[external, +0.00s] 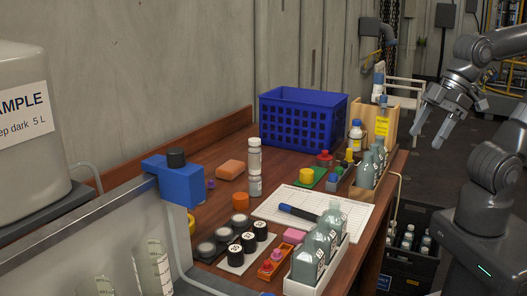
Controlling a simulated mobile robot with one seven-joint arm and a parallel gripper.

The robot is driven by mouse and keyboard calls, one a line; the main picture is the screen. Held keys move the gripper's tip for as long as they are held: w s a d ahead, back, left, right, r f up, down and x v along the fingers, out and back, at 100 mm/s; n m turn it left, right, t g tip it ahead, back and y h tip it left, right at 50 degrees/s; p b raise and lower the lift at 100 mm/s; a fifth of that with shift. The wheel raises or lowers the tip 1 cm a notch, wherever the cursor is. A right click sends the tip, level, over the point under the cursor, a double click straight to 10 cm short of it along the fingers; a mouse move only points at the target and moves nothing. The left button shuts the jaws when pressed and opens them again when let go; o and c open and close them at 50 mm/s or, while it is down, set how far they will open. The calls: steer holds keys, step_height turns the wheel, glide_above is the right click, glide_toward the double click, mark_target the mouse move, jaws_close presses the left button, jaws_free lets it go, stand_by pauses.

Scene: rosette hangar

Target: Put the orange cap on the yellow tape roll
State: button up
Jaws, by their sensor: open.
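My gripper (433,130) is open and empty, raised at the right, beyond the table's right edge and apart from everything on it. A short yellow-orange cylinder (306,175) stands on a green board at the middle of the table; it may be the orange cap, but I cannot tell for sure. A yellow curved piece (191,224) shows at the left, partly hidden behind the blue clamp and panel; it may be the yellow tape roll. The two are apart.
A blue crate (303,118) stands at the back. An orange block (231,169), stacked white jars (254,170), a white sheet with a marker (310,211) and grey bottles (318,250) in a white tray crowd the table (225,200). A wooden rack (385,120) stands at its right end.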

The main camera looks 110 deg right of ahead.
steer(key=w+d+m+h, duration=0.1)
steer(key=w+d, duration=0.2)
steer(key=w, duration=0.3)
steer(key=w+d+m, duration=0.1)
steer(key=w+d, duration=0.2)
steer(key=w, duration=0.4)
steer(key=m+g+h, duration=0.2)
steer(key=m, duration=0.3)
glide_toward(240, 196)
steer(key=x, duration=0.3)
steer(key=shift+d+f, duration=0.2)
steer(key=shift+f, duration=0.05)
steer(key=shift+y, duration=0.3)
steer(key=shift+x, duration=3.3)
steer(key=shift+c, duration=0.3)
steer(key=c, duration=1.1)
steer(key=shift+r, duration=0.1)
